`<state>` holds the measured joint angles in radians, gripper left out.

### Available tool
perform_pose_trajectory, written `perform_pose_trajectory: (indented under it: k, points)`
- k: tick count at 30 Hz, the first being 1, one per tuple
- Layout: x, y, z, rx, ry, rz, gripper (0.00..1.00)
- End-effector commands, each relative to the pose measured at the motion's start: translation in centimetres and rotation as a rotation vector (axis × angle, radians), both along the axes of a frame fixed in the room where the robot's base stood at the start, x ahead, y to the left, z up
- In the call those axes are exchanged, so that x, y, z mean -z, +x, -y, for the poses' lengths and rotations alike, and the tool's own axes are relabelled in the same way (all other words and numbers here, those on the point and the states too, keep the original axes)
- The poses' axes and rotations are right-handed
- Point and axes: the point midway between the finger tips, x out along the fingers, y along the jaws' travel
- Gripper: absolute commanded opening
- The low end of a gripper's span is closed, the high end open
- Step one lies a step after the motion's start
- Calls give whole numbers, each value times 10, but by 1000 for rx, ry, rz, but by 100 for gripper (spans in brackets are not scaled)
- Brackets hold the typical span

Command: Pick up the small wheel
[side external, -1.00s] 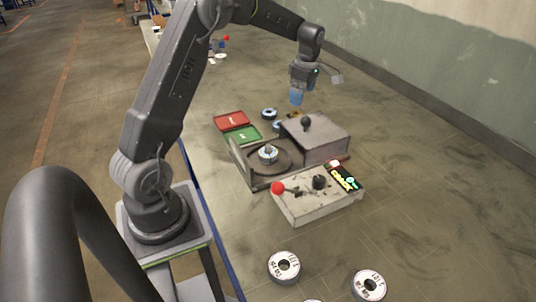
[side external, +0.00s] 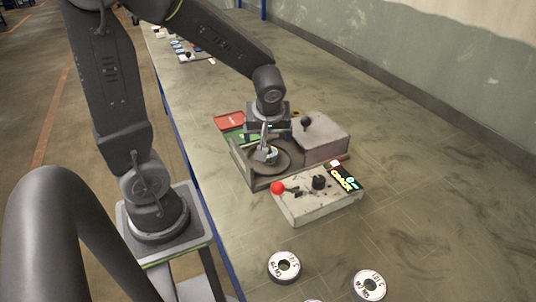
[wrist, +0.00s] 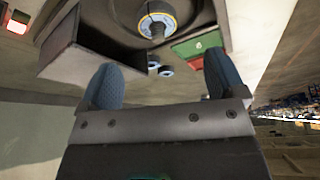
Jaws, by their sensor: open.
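A small wheel with a grey and blue rim (side external: 271,156) sits on the round turntable of the grey machine, partly hidden by my gripper in the side view. In the wrist view this wheel (wrist: 157,14) is at the top, around a central post. Two more small blue wheels (wrist: 166,71) lie further off in the wrist view, and are hidden in the side view. My gripper (wrist: 163,80) is open with nothing between its two blue fingers. In the side view my gripper (side external: 264,147) is over the turntable, close to the wheel; I cannot tell whether they touch.
The machine's boxy housing (side external: 320,138) stands right of the turntable. A control box (side external: 318,200) with a red knob is in front. Red (side external: 229,120) and green trays lie behind. Larger white wheels (side external: 284,267) lie on the near bench, which is otherwise mostly clear.

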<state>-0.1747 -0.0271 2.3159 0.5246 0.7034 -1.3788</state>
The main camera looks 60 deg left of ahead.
Motion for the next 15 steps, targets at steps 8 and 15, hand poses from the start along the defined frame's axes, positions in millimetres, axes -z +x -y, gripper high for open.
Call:
perform_pose_trajectory:
  k: [8, 15]
  points:
    - [33, 5, -13, -3, -2, -1, 89]
    - [51, 9, -19, -3, -3, -4, 89]
